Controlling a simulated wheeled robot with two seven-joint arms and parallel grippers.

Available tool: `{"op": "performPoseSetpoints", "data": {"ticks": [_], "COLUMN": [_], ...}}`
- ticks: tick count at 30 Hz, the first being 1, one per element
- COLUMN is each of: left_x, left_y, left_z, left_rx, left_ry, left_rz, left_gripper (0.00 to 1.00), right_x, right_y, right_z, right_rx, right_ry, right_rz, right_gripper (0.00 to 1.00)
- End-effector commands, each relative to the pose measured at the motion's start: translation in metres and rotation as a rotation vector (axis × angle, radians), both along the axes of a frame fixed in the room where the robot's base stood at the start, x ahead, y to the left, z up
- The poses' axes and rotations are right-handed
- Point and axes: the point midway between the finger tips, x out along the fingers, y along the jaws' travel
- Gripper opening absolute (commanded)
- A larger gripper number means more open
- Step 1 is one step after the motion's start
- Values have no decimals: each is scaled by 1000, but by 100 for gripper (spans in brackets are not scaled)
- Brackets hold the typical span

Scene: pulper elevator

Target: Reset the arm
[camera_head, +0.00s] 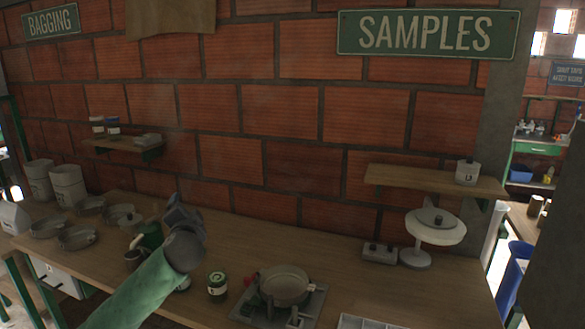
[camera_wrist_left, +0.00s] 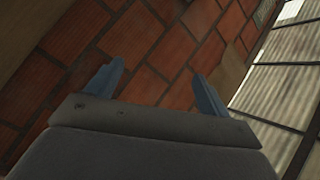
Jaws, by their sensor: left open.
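My left arm, with a green sleeve-like link, reaches in from the bottom left in the head view. My left gripper (camera_head: 178,212) is above the wooden counter, in front of the brick wall, seen partly from behind. In the left wrist view the two blue fingers of the left gripper (camera_wrist_left: 158,88) stand wide apart with nothing between them but the brick wall behind. My right gripper is not in view.
On the counter (camera_head: 330,262) are a pan (camera_head: 284,284) on a burner, a dark jar (camera_head: 217,287), several metal dishes (camera_head: 75,237) and white containers (camera_head: 68,186). A white scale (camera_head: 436,226) stands at right below a wall shelf (camera_head: 430,179). The brick wall bounds the back.

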Motion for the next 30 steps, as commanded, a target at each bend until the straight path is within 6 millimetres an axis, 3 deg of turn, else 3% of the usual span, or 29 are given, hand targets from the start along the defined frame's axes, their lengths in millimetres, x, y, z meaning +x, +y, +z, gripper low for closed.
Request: {"op": "performPoseSetpoints", "data": {"ticks": [1, 3, 12, 21, 30], "left_x": [-10, -23, -95, -171, -255], "left_y": [-5, -10, -42, -75, -93], "left_z": [-29, -63, -191, -286, -368], "left_rx": [-74, -162, -421, -614, -758], "left_ry": [67, 157, 488, 698, 850], "left_rz": [12, 30, 61, 53, 109], "left_gripper": [80, 80, 80, 80, 80], "right_x": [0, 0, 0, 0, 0], "right_y": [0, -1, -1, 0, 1], "right_z": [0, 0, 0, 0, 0], "right_rx": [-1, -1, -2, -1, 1], "right_ry": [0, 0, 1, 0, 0], "right_rz": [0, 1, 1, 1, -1], "right_gripper": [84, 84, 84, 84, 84]}}
